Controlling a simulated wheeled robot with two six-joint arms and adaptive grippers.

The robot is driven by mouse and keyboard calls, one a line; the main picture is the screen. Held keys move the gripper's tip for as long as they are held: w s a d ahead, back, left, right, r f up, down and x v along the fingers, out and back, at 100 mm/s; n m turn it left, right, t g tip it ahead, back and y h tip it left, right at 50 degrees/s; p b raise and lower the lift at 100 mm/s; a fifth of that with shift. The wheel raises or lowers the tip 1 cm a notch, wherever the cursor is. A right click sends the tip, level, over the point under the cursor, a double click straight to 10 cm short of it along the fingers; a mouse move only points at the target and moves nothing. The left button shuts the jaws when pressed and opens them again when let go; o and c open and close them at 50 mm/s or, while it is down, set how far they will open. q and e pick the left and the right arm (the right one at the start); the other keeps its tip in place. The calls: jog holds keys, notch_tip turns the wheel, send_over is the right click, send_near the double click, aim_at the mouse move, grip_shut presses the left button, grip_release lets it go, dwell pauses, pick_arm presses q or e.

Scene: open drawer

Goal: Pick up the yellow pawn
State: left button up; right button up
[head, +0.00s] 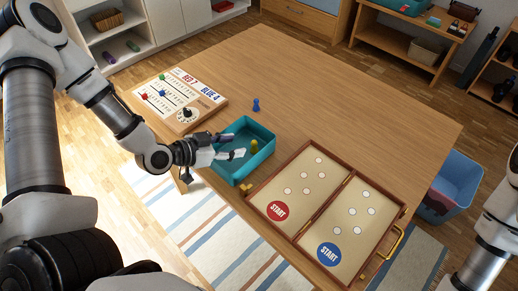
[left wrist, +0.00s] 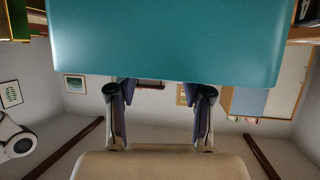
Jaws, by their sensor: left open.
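In the left wrist view the open fingers (left wrist: 165,92) show below a large teal surface (left wrist: 165,42), which looks like the tray's wall. The pawn does not show there. My right gripper is out of view; only part of that arm shows at the right edge.
A small yellow piece (head: 246,188) lies by the tray's front corner. A blue pawn (head: 256,105) stands behind the tray. A score board (head: 207,91) lies behind left, and a framed game board (head: 284,224) lies right of the tray. The table's right side (head: 370,110) is clear.

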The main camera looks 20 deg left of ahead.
aim_at(252, 143)
pick_arm(q)
jog(key=b+x, duration=0.1)
jog(key=x, duration=0.5)
jog(key=shift+w, duration=0.15)
jog(key=c, duration=0.8)
